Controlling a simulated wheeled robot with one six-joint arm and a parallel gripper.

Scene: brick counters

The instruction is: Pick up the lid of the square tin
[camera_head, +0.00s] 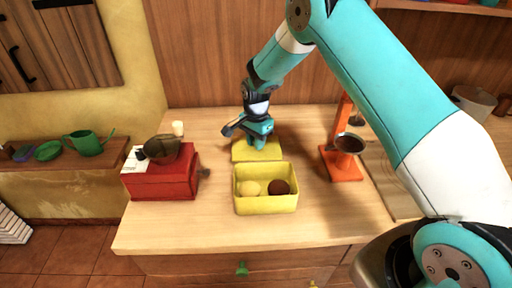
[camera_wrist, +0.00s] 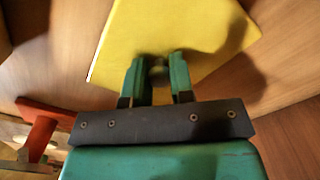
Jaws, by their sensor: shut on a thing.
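The yellow square tin (camera_head: 266,206) stands open on the wooden counter, with a pale yellow round thing and a dark brown round thing inside. Its yellow lid (camera_head: 243,153) is just behind the tin. The lid fills the upper middle of the wrist view (camera_wrist: 170,35). My gripper (camera_head: 259,143) is over the lid, pointing down. In the wrist view, my gripper's green fingers (camera_wrist: 157,72) are shut on a small dark knob on the lid. I cannot tell whether the lid touches the counter.
A red grinder (camera_head: 163,180) with a dark bowl on top stands left of the tin. An orange stand (camera_head: 342,163) with a dark funnel is to the right. A small cream cup (camera_head: 178,128) is at the back left. The counter's front strip is clear.

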